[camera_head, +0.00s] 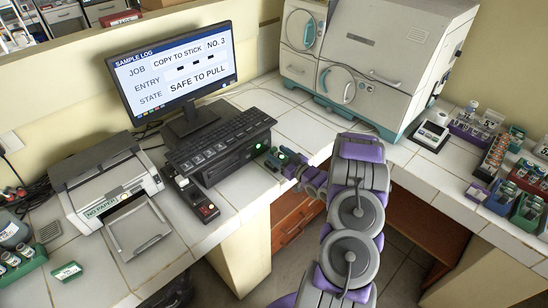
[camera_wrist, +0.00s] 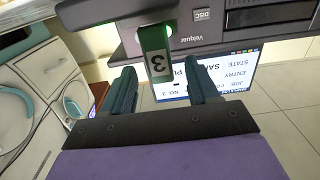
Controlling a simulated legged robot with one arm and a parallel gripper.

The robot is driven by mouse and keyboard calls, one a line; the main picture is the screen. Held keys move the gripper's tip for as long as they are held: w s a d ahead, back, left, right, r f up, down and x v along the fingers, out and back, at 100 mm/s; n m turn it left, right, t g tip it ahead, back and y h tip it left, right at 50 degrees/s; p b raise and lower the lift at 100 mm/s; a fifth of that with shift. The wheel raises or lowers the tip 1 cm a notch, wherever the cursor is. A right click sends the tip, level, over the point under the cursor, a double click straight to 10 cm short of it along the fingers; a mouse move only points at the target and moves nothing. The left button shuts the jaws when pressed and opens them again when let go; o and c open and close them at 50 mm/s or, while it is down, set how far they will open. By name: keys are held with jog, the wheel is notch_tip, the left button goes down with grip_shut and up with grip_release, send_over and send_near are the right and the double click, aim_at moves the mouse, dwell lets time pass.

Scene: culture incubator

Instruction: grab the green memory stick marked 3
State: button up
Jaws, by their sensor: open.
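The green memory stick marked 3 (camera_wrist: 157,55) sticks out of the front of a dark computer box (camera_wrist: 215,25) in the wrist view, its white label showing an upside-down 3. My gripper (camera_wrist: 160,72) is open, with one dark green finger on each side of the stick and a visible gap to each finger. In the head view my gripper (camera_head: 281,158) is at the right front of the computer box (camera_head: 228,160), under the keyboard. There the stick is too small to tell from the fingers.
The monitor (camera_head: 180,65) reads "COPY TO STICK NO. 3" and "SAFE TO PULL". A printer (camera_head: 105,180) and a small device with a red button (camera_head: 206,210) stand left. The incubator (camera_head: 370,60) stands behind my arm. Racks of vials (camera_head: 495,150) are at the right.

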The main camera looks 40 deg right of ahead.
aim_at(276, 153)
jog(key=shift+w+a, duration=0.1)
jog(key=shift+w, duration=1.45)
grip_shut()
